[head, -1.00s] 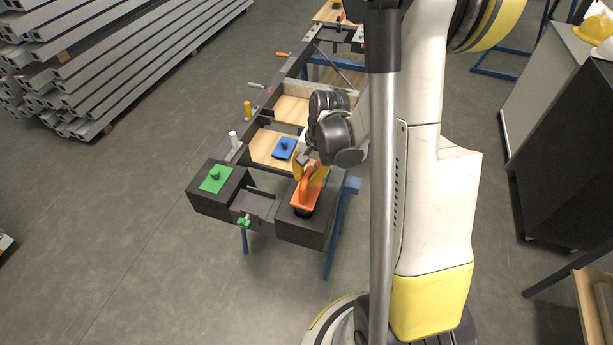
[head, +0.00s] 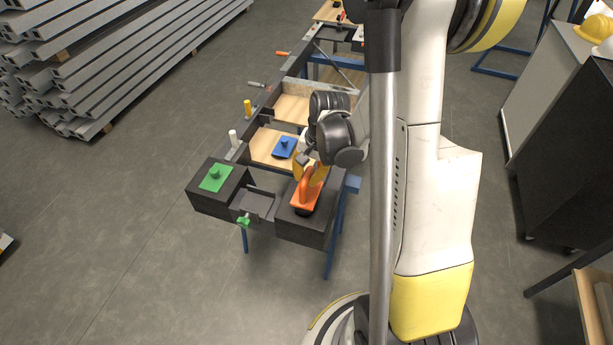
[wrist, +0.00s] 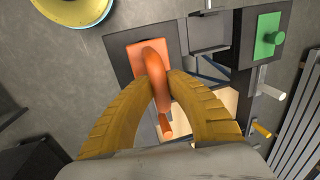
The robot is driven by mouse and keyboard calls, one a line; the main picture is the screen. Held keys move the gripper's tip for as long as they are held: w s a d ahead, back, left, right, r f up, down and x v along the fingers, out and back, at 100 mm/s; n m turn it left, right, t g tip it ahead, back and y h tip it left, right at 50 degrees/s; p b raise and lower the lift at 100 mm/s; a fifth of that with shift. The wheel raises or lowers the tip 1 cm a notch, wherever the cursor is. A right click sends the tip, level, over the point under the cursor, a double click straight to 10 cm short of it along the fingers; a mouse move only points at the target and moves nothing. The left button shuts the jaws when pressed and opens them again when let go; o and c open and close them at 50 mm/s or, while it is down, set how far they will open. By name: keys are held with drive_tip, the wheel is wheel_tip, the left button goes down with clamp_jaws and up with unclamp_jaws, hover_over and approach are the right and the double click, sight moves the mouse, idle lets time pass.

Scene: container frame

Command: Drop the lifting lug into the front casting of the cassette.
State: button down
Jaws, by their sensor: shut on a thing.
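My gripper (wrist: 158,85) is shut on the orange lifting lug (wrist: 153,58), with its yellow fingers on either side of the handle. In the head view the lug (head: 305,189) is at the dark block casting (head: 300,229) at the near right corner of the cassette frame. The lug's flat orange plate lies over the casting's top; I cannot tell whether it is fully seated. My gripper also shows in the head view (head: 311,172), partly hidden by my arm.
A green plate with a knob (head: 215,178) sits on the left casting. A blue knobbed plate (head: 284,147) lies on the wooden board (head: 262,150). Steel tubes (head: 90,60) are stacked at far left.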

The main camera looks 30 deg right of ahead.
drive_tip(key=shift+f+b, duration=2.4)
drive_tip(key=shift+f, duration=0.15)
idle(1.7)
idle(0.4)
